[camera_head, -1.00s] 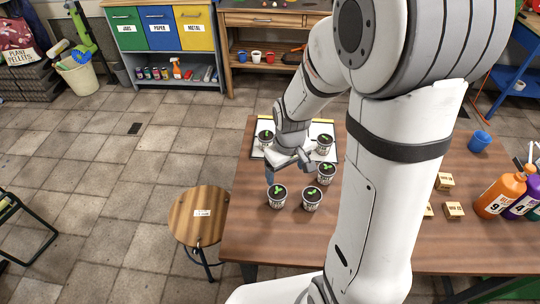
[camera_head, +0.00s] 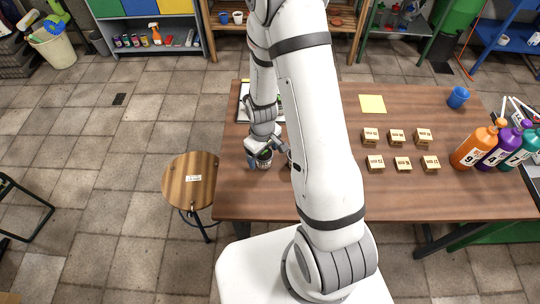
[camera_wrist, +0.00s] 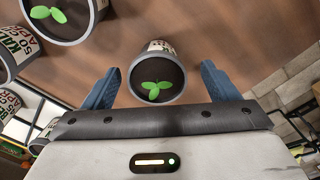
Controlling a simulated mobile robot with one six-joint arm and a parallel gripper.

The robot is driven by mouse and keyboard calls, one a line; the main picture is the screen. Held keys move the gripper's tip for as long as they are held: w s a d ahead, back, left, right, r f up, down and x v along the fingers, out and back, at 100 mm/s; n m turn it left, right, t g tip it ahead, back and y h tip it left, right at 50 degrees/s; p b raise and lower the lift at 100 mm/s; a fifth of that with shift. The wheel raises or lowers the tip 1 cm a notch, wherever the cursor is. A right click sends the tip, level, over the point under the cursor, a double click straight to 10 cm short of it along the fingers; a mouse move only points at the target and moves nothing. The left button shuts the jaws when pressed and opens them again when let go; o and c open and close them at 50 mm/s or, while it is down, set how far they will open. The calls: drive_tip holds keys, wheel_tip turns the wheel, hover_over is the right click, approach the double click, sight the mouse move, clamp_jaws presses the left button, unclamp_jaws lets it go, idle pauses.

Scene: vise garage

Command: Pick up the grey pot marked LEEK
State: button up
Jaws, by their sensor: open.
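Grey pots with green sprouts stand on the wooden table (camera_head: 410,200). In the wrist view one grey pot (camera_wrist: 158,92) sits between the two blue fingers of my gripper (camera_wrist: 157,72), with a gap on each side. Its label is turned away and too hidden to read, so I cannot tell whether it is LEEK. In the head view this pot (camera_head: 265,161) is at the table's left side, under my gripper (camera_head: 262,152). My gripper is open and empty. More pots (camera_wrist: 62,18) show at the left of the wrist view, with labels cut off; my arm mostly hides them in the head view.
Several small wooden blocks (camera_head: 396,138), a yellow note (camera_head: 372,104), a blue cup (camera_head: 458,97) and large bottles (camera_head: 478,146) stand on the table's right part. A round stool (camera_head: 190,181) is left of the table. A clipboard (camera_head: 243,104) lies behind my gripper.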

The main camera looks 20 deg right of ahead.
drive_tip(key=shift+f, duration=1.35)
drive_tip(key=shift+c, duration=0.3)
drive_tip(key=c, duration=1.1)
